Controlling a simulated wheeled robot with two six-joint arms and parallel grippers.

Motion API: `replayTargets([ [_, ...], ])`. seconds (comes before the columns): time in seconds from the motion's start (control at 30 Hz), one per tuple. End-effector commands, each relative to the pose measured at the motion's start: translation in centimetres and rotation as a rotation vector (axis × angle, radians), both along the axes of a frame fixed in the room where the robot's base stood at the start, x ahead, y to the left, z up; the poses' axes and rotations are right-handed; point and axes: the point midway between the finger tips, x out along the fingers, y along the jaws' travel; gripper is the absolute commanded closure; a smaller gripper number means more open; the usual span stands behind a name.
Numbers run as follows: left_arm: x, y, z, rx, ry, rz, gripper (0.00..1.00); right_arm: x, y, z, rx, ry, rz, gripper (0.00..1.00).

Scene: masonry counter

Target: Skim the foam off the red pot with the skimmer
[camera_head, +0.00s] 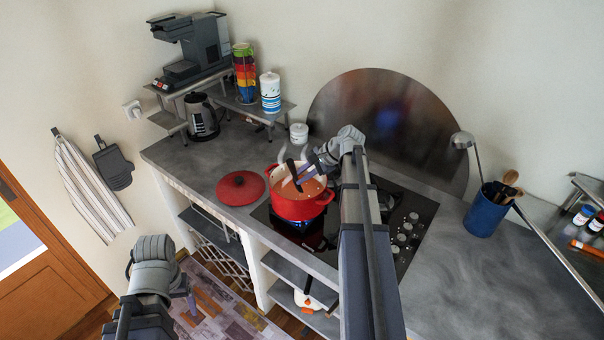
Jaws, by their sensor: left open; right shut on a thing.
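The red pot (297,206) stands on the black hob, open, with light-coloured contents (311,187) showing inside. My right gripper (304,171) is over the pot from the right, shut on a dark-handled tool, apparently the skimmer (293,172). The dark handle tilts down into the pot opening. The tool's head cannot be made out, and I cannot tell how deep it reaches. My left gripper (190,298) is open and empty, low at the left in front of the counter, well away from the pot.
A red lid (240,187) lies on the counter left of the pot. A white lidded jar (299,133) stands behind. A blue crock (484,213) with wooden utensils and a round-headed metal utensil (462,140) stands right of the hob (415,213). The right-hand counter (480,285) is clear.

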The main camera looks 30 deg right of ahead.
Motion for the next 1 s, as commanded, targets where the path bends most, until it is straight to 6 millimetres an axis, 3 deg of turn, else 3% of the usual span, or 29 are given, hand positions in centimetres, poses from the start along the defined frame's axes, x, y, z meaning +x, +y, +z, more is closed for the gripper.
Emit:
replayTargets([
  [1.0,-0.1,0.0,6.7,0.0,0.003,-0.003,0.26,-3.6,2.7,6.7,0.0,0.0,0.0,1.0],
])
